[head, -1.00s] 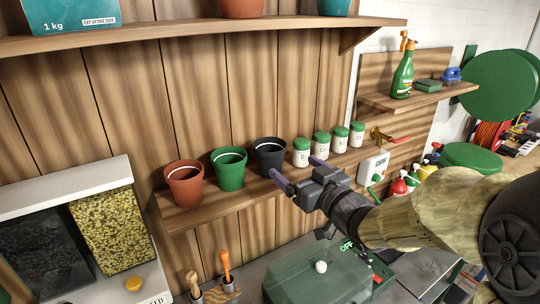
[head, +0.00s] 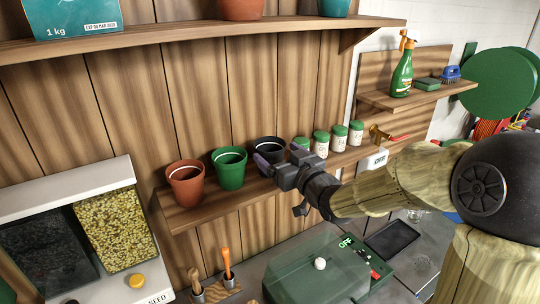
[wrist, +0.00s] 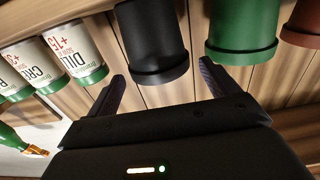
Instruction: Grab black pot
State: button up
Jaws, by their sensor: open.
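The black pot (head: 268,143) stands upright on the lower wooden shelf, right of the green pot (head: 229,167). In the head view my gripper covers part of it. The black pot also fills the upper middle of the wrist view (wrist: 152,40), which shows the scene upside down. My gripper (head: 280,155) is open and empty. In the wrist view its fingertips (wrist: 164,76) point toward the pot, one toward each side of it. I cannot tell whether either finger touches it.
A terracotta pot (head: 185,185) stands left of the green pot. Several green-lidded jars (head: 321,145) stand close to the right of the black pot. The upper shelf (head: 200,37) runs above. A green box (head: 318,268) sits below on the bench.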

aim_at(262, 139)
jog(key=shift+p+x, duration=1.05)
jog(key=shift+x, duration=1.3)
jog(key=shift+d, duration=0.1)
jog(key=c, duration=0.8)
